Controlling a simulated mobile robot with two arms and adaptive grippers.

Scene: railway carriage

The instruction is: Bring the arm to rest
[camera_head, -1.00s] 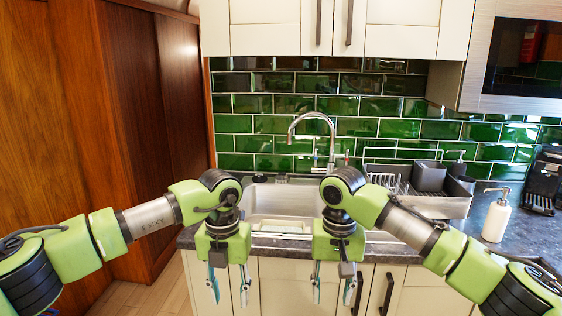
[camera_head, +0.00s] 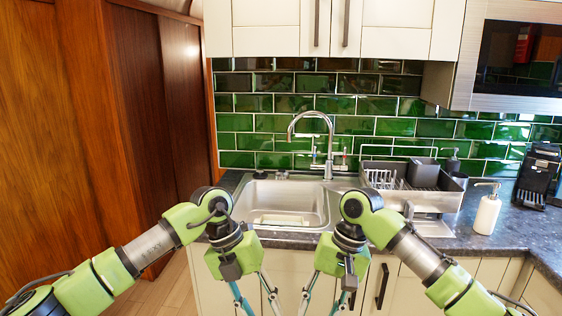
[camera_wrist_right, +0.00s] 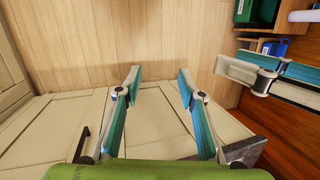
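My left gripper (camera_head: 256,300) hangs in front of the sink cabinet, pointing down, its fingers apart and empty. Part of it also shows at the right of the right wrist view. My right gripper (camera_head: 322,300) hangs beside it on the right, also pointing down, its tips cut off by the lower edge of the head view. In the right wrist view my right gripper (camera_wrist_right: 158,80) has its two blue-lined fingers spread with nothing between them, over the cabinet front and wooden floor. Both arms are bent, and the two grippers are apart.
The sink (camera_head: 300,199) with its tap (camera_head: 329,150) lies behind the grippers. A dish rack (camera_head: 437,198), a white soap dispenser (camera_head: 487,212) and a black appliance (camera_head: 540,175) stand on the dark worktop (camera_head: 515,230). Cream cabinet doors (camera_head: 210,285) are close behind the grippers.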

